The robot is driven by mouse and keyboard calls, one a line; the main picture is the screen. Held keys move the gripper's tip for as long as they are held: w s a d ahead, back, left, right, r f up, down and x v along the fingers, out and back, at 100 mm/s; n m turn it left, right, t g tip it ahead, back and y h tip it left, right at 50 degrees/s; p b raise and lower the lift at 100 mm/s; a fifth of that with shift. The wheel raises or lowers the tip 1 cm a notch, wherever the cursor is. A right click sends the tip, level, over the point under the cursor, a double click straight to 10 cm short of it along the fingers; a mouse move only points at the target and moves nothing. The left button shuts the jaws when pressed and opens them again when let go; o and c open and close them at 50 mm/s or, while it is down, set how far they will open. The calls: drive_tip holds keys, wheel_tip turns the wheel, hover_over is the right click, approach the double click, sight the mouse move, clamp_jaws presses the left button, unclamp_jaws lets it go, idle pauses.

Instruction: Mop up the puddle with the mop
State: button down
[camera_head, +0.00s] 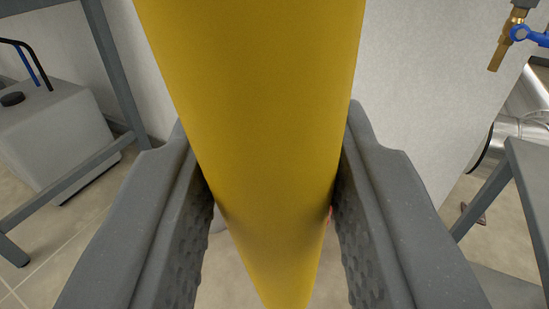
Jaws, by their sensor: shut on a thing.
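My gripper (273,215) is shut on a thick yellow pole, the mop handle (255,90). The handle runs from the top of the view down between the two grey fingers and narrows away toward the floor. The mop's head is not visible. No puddle can be made out in this view; the handle and the fingers hide much of the floor.
A white canister (50,135) with a black cap and hoses stands on the tiled floor at left, behind a grey metal frame (75,172). A brass tap with a blue handle (518,33) is at upper right. Another grey frame (530,185) and silver pipework (525,120) stand at right.

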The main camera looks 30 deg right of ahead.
drive_tip(key=shift+s+a+p, duration=2.85)
drive_tip(key=shift+s+a, duration=1.9)
drive_tip(key=shift+a, duration=1.8)
drive_tip(key=shift+r+p, duration=1.8)
drive_tip(key=shift+r, duration=0.8)
drive_tip(key=shift+w, duration=0.1)
